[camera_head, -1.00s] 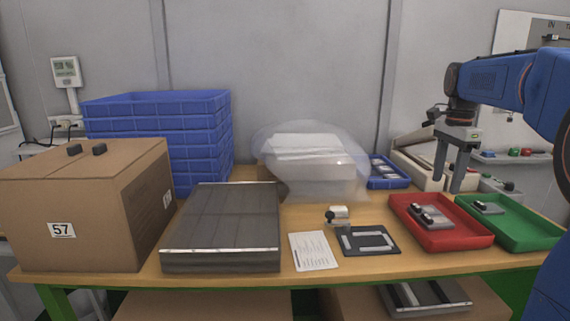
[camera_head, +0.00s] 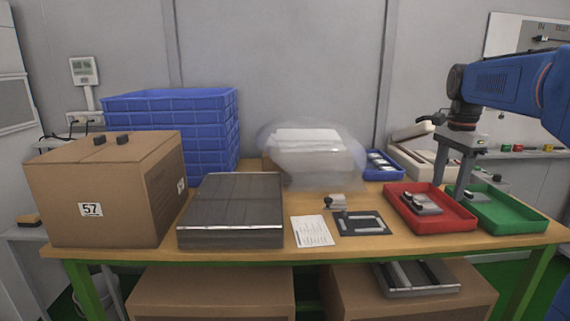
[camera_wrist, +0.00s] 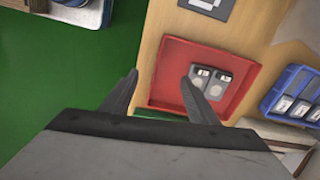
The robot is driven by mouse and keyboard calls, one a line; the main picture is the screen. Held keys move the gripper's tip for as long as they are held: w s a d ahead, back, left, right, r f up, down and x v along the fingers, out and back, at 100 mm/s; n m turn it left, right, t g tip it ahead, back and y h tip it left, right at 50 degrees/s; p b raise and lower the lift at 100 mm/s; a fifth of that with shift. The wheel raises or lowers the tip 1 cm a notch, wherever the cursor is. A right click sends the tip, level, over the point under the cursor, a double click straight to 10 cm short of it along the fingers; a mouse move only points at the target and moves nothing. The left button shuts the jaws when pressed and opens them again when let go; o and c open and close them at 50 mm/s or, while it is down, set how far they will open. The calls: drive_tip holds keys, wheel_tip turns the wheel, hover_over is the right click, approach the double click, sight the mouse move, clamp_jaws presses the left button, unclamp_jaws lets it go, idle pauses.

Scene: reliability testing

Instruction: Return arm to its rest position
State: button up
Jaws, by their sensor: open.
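My gripper (camera_head: 452,190) hangs pointing down at the right side of the table, its two grey fingers apart and nothing between them. In the head view its fingertips overlap the red tray (camera_head: 460,221) and the green tray (camera_head: 522,219); their height above the trays is hard to tell.
A cardboard box (camera_head: 60,195), a flat grey case (camera_head: 230,237), a paper sheet (camera_head: 311,231) and a black fixture plate (camera_head: 347,231) stand on the table. Stacked blue crates (camera_head: 210,140), a transparent dome (camera_head: 350,165) and a blue tray (camera_head: 378,174) are behind. Space above the trays looks clear.

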drive_tip(key=s+a+f+n+t, duration=0.1)
drive_tip(key=s+a+f+n, duration=0.3)
drive_tip(key=s, duration=0.3)
drive_tip(key=s+a+f+n+t, duration=0.1)
drive_tip(key=s+a+f+n, duration=0.1)
drive_tip(key=s+a+n, duration=0.45)
drive_tip(key=s+a+f+n+t, duration=0.2)
drive_tip(key=s+f+n, duration=0.3)
drive_tip(key=s+f, duration=0.7)
drive_tip(key=s+a, duration=0.1)
drive_tip(key=s, duration=0.1)
drive_tip(key=shift+s+a+f+n, duration=0.2)
drive_tip(key=shift+s+f+n, duration=0.05)
drive_tip(key=shift+s+n, duration=0.1)
